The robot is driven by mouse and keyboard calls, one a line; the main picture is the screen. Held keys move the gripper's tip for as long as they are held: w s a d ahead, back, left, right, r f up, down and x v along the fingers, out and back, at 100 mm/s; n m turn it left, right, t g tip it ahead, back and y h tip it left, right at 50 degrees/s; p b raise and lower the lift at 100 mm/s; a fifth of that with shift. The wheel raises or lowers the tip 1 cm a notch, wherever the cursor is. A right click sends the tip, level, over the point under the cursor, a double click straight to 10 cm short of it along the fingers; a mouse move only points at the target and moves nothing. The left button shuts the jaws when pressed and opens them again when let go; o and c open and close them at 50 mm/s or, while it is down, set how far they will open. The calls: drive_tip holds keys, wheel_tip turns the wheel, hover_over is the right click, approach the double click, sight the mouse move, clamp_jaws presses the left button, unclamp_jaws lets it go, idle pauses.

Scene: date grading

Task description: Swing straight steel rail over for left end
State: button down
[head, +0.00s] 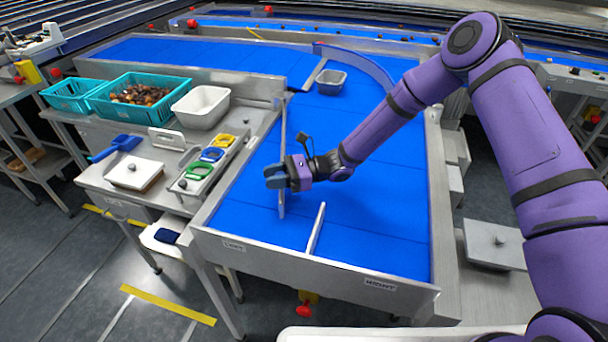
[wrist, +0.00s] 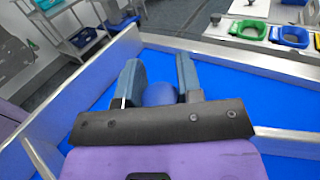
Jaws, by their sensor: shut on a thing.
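The rail (wrist: 287,142) runs off to the right there. The gripper hides the gripped part of the rail.
The short divider (head: 316,228) separates the LEFT (head: 234,245) and RIGHT (head: 380,283) labelled front ends. A bench with teal crates (head: 140,95) and coloured trays borders the left. Open belt lies right.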

drive_tip(key=shift+w+a+m+t+y, duration=0.15)
drive_tip(key=shift+w+a+m+t, duration=0.5)
drive_tip(key=shift+a, duration=2.1)
drive_tip(key=shift+w+a+m+t+y, duration=0.1)
drive_tip(key=shift+a+m+t, duration=0.95)
drive_tip(key=shift+a, duration=1.75)
drive_tip(key=shift+w+a+m+t+y, duration=0.15)
drive_tip(key=shift+w+a+m+t, duration=0.2)
drive_tip(key=shift+a+t, duration=1.75)
drive_tip(key=shift+a+r+g, duration=0.1)
drive_tip(key=shift+a+g, duration=0.55)
drive_tip(key=shift+g, duration=0.05)
drive_tip(key=c, duration=0.8)
unclamp_jaws()
drive_tip(key=shift+w+r, duration=0.1)
drive_tip(key=d, duration=1.1)
drive_tip(key=shift+s+f, duration=0.25)
drive_tip(key=shift+s, duration=0.15)
